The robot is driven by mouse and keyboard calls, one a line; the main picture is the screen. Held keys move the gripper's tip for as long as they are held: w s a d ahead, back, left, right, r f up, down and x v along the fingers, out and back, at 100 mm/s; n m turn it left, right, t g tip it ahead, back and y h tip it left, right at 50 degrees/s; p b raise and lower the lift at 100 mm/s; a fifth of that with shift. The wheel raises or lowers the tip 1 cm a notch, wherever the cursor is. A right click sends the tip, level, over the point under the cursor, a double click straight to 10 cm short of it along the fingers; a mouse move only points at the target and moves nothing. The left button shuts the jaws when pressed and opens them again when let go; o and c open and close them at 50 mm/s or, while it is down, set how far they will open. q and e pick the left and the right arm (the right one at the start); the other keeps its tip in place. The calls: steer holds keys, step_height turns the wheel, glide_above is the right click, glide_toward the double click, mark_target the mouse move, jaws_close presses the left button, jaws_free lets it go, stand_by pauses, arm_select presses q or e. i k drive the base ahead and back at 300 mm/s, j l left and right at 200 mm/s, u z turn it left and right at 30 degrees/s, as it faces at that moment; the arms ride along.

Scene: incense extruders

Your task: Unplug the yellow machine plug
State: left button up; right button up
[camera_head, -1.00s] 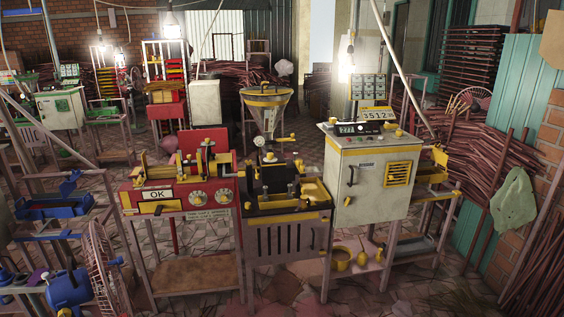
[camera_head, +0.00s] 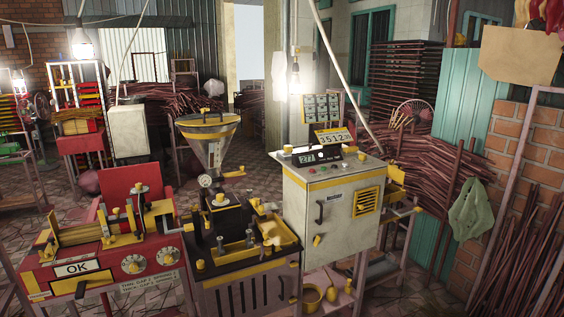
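The yellow machine stands in the middle of the head view, with a metal hopper funnel (camera_head: 212,148) on top and a yellow-edged tray (camera_head: 262,246) in front. A pale control cabinet (camera_head: 333,205) with yellow vents stands against its right side. I cannot make out a plug or its cord at this size. Neither of my grippers is in view.
A red machine (camera_head: 100,250) with an OK label stands at the lower left. Bundles of dark red sticks (camera_head: 440,160) and a green cloth (camera_head: 469,208) are at the right. A brick wall (camera_head: 515,170) closes the right side. Tiled floor shows behind the machines.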

mark_target(288, 148)
steer(key=i+j+z, duration=0.15)
steer(key=j, duration=0.25)
steer(key=i+u, duration=0.1)
steer(key=u, duration=0.6)
steer(key=l+u, duration=0.5)
steer(key=u, duration=0.2)
steer(key=l+u, duration=0.55)
steer(key=l, duration=0.2)
steer(key=k+l+u, duration=0.25)
steer(key=l, duration=0.15)
steer(key=k+l, duration=0.1)
steer(key=l, duration=0.3)
steer(key=k+l, duration=0.1)
steer(key=l, duration=0.25)
steer(key=k+l+u, duration=0.1)
steer(key=l, duration=0.3)
steer(key=k+l, duration=0.1)
steer(key=l, duration=0.25)
